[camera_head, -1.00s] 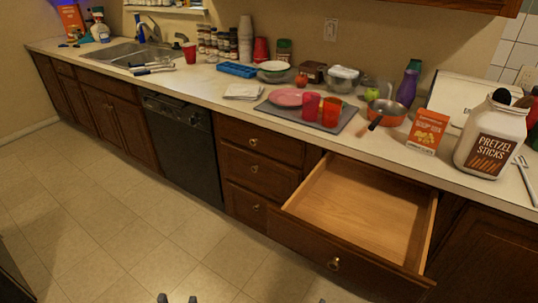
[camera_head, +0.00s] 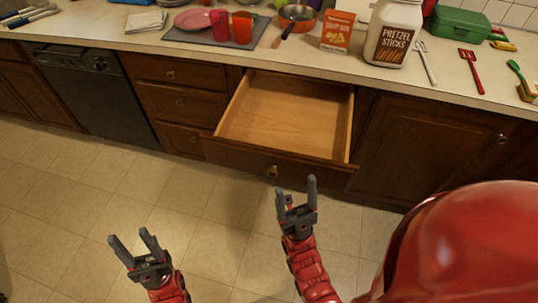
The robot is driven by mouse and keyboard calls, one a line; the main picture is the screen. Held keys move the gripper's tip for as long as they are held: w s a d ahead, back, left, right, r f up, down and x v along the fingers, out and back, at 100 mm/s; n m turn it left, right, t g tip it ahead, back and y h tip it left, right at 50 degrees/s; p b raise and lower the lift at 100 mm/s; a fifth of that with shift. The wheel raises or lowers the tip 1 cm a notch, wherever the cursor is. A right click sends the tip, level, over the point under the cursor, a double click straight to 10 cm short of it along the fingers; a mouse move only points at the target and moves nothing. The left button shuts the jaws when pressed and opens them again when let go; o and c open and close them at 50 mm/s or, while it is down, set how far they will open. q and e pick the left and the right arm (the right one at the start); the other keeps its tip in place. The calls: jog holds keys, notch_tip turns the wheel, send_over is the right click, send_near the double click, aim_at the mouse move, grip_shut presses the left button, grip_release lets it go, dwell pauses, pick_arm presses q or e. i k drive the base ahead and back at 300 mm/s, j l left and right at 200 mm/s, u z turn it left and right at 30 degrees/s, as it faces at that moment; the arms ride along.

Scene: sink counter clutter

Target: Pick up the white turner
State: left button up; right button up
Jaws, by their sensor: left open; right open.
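The white turner (camera_head: 427,64) lies on the counter just right of the pretzel sticks jar (camera_head: 393,33), its slotted head toward the back and its handle toward the front edge. My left gripper (camera_head: 130,238) is open and empty above the floor at lower left, far from the turner. My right gripper (camera_head: 296,186) is open and empty in front of the pulled-out drawer, below and left of the turner. Nothing touches either gripper.
The empty open drawer (camera_head: 285,117) juts out between my grippers and the counter. A red slotted turner (camera_head: 472,70) lies right of the white one. The soup box (camera_head: 338,32), orange pan (camera_head: 298,17) and green toolbox (camera_head: 460,22) stand nearby.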

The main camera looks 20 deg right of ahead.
aim_at(425, 49)
jog(key=z, duration=1.6)
jog(key=i+l+z, duration=0.55)
jog(key=i, duration=0.2)
jog(key=j, duration=0.1)
